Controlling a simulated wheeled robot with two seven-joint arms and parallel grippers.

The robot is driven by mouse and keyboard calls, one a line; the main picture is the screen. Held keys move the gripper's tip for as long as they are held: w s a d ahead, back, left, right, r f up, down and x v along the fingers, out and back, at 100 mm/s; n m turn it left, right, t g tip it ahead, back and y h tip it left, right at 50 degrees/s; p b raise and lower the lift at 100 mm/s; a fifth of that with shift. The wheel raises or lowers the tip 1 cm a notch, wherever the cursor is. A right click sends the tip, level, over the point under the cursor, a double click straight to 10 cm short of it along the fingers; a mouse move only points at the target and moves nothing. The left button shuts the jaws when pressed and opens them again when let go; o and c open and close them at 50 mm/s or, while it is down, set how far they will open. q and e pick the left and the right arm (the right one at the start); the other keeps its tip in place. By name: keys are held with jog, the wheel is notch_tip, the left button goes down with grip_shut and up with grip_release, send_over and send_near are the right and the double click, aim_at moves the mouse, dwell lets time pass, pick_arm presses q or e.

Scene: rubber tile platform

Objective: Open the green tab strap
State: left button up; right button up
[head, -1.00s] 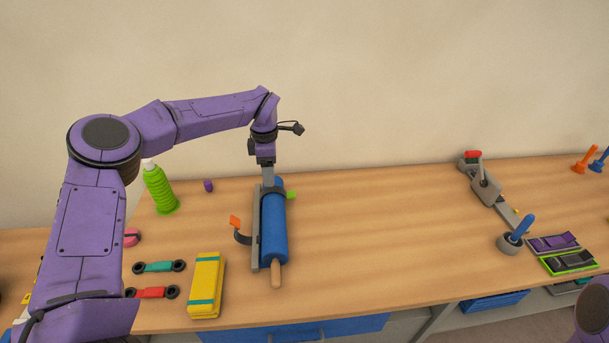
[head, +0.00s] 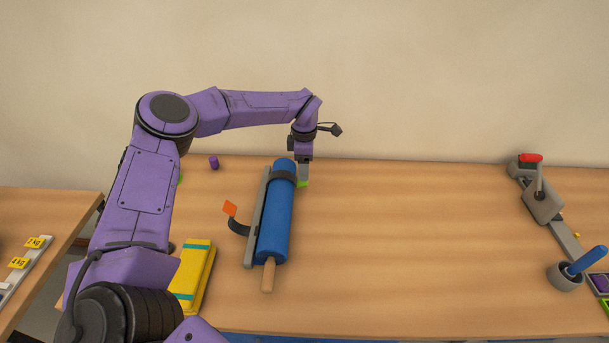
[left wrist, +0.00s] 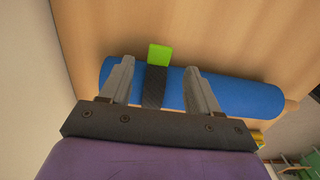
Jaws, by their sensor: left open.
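A blue roll (head: 276,215) with a wooden handle lies in a grey holder (head: 255,220) on the table. A dark strap (head: 284,176) crosses its far end and ends in a green tab (head: 302,184). Another dark strap hangs loose on the left with an orange tab (head: 230,208). My left gripper (head: 304,180) is above the far end of the roll, by the green tab. In the left wrist view, its two fingers (left wrist: 158,85) are apart, with the strap (left wrist: 155,88) and green tab (left wrist: 159,55) between them. My right gripper is not in view.
A yellow block with teal bands (head: 196,270) is left of the roll. A purple piece (head: 213,162) stands at the back. A grey device with a red top (head: 540,195) and a cup with a blue handle (head: 568,275) are at right. The table's middle is clear.

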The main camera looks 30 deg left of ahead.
pick_arm(q)
notch_tip(320, 180, down, 5)
jog(key=shift+f+p, duration=0.1)
jog(key=shift+p, duration=0.4)
